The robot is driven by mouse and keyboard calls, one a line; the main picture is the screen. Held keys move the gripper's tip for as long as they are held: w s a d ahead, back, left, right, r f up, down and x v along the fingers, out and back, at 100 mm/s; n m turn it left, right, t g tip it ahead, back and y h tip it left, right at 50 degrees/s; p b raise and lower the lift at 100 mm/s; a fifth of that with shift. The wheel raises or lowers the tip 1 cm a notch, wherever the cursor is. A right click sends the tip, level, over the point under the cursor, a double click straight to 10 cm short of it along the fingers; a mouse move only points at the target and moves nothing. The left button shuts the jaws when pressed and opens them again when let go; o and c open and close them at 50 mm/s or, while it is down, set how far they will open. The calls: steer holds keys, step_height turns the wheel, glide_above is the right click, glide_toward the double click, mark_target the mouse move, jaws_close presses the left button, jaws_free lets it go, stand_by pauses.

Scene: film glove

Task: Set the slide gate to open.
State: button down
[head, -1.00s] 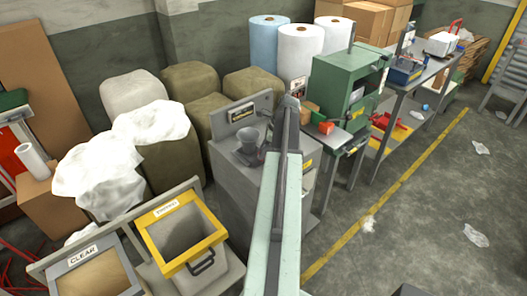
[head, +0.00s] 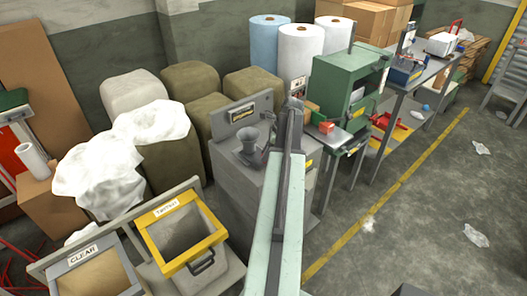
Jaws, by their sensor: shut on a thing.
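The grey machine (head: 236,172) stands in the middle, with a dark funnel-shaped inlet (head: 250,150) on top and an upright back panel with a label plate (head: 243,113). My arm reaches away from me along its right side. My gripper (head: 293,104) is at the far end of the arm, by the machine's upper right edge. It is shut on a small part there, apparently the slide gate. The gate and fingertips are mostly hidden by my arm, so the gate's position cannot be told.
A yellow-rimmed bin (head: 184,232) and a grey bin marked CLEAR (head: 97,272) stand front left. A green machine (head: 345,88) on a stand is close right of my gripper. Wrapped bales (head: 188,84) stand behind. Open floor (head: 420,215) lies to the right.

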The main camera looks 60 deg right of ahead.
steer(key=s, duration=0.1)
steer(key=s+a, duration=0.1)
steer(key=s, duration=0.2)
steer(key=shift+s+a, duration=0.25)
steer(key=c, duration=1.1)
jaws_free()
steer(key=p+v, duration=0.7)
steer(key=shift+s+d+r, duration=0.1)
steer(key=shift+r, duration=0.25)
